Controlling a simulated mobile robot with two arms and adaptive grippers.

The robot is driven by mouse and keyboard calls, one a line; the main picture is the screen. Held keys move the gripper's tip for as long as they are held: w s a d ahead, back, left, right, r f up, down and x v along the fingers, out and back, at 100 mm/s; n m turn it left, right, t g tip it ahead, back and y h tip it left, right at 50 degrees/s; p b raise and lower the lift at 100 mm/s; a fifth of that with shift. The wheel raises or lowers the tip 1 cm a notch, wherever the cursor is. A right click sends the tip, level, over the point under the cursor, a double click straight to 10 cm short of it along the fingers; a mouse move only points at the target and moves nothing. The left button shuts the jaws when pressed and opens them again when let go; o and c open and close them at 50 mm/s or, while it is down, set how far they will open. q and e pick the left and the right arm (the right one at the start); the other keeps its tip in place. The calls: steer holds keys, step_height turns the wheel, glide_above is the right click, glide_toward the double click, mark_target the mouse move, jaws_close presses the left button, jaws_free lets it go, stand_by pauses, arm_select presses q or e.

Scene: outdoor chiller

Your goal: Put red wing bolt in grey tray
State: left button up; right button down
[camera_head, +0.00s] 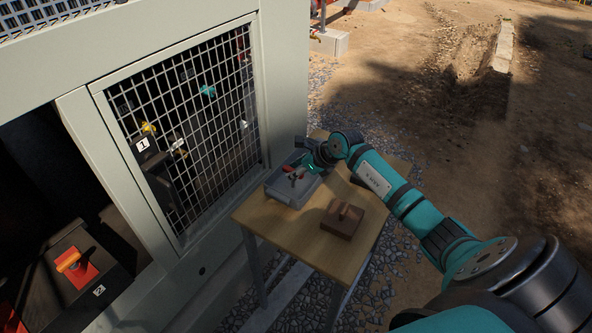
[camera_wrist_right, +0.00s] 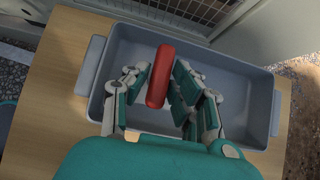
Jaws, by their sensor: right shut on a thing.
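The grey tray (camera_head: 284,196) sits on the wooden table, and its inside (camera_wrist_right: 245,95) fills much of the right wrist view. My right gripper (camera_head: 299,169) is over the tray, with its fingers pointing into it. It is shut on the red wing bolt (camera_wrist_right: 160,76), which shows as a red bar between the finger pads in the wrist view. The bolt also shows as a small red spot (camera_head: 289,169) in the head view. Whether the bolt touches the tray floor I cannot tell. My left gripper is out of view.
A brown block (camera_head: 341,219) with an upright piece sits on the wooden table (camera_head: 300,243), nearer than the tray. A chiller cabinet with a mesh panel (camera_head: 185,125) stands left of the table. A red switch with an orange handle (camera_head: 72,263) is at the lower left.

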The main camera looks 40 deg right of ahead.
steer(key=shift+f, duration=0.15)
steer(key=c, duration=1.1)
jaws_free()
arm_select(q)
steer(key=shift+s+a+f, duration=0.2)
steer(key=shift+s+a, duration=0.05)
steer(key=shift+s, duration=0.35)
arm_select(e)
steer(key=shift+s+r, duration=0.15)
steer(key=shift+r, duration=0.15)
arm_select(q)
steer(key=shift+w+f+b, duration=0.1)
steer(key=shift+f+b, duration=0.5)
steer(key=shift+b, duration=0.15)
arm_select(e)
steer(key=shift+v, duration=5.9)
